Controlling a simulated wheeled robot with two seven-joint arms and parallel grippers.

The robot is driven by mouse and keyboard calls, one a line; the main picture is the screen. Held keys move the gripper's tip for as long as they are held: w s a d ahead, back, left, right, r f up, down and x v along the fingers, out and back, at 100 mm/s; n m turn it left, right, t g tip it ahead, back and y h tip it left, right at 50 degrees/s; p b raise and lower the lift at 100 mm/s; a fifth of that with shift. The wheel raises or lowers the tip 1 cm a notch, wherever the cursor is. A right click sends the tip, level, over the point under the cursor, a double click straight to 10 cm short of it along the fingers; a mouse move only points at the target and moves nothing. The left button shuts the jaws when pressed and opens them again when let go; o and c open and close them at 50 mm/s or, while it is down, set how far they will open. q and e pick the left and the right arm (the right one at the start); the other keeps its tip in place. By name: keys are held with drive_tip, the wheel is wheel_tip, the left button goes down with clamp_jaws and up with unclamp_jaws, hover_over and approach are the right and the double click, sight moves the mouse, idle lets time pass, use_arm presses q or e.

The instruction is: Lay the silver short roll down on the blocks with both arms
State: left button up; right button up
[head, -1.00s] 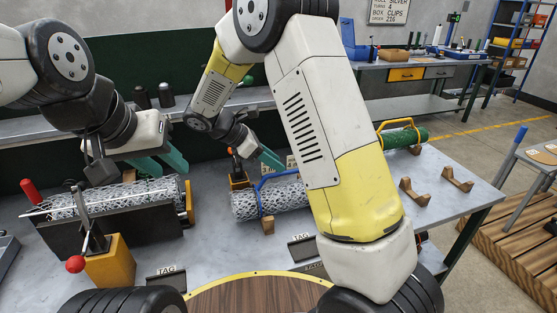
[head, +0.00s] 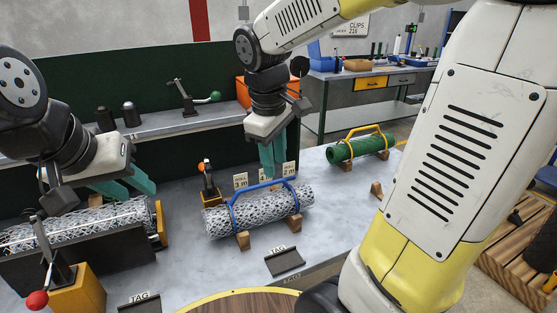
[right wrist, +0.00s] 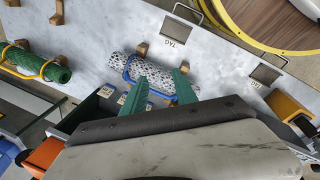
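A silver mesh roll with a blue handle (head: 258,209) lies across two wooden blocks (head: 243,240) mid-table; it also shows in the right wrist view (right wrist: 178,76). My right gripper (head: 273,160) points down over the roll's far side, fingers apart; they appear on either side of part of the roll in the right wrist view (right wrist: 163,76), contact unclear. A second silver mesh roll (head: 80,225) lies in a dark trough at left. My left gripper (head: 130,188) hangs over its right end, fingers apart and empty.
A green roll with a yellow handle (head: 356,150) lies at the back right. An empty wooden block (head: 376,190) stands near it. A lever with an orange knob (head: 205,180) and small number cards stand behind the silver roll. A tag plate (head: 285,262) lies in front.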

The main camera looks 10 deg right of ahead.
drive_tip(key=s+d+r+m+t+y, duration=0.1)
drive_tip(key=s+r+m+t+y, duration=0.2)
drive_tip(key=s+m, duration=0.5)
drive_tip(key=shift+s+d+m+t, duration=0.25)
drive_tip(key=shift+s+m+t, duration=0.1)
drive_tip(key=shift+t, duration=0.35)
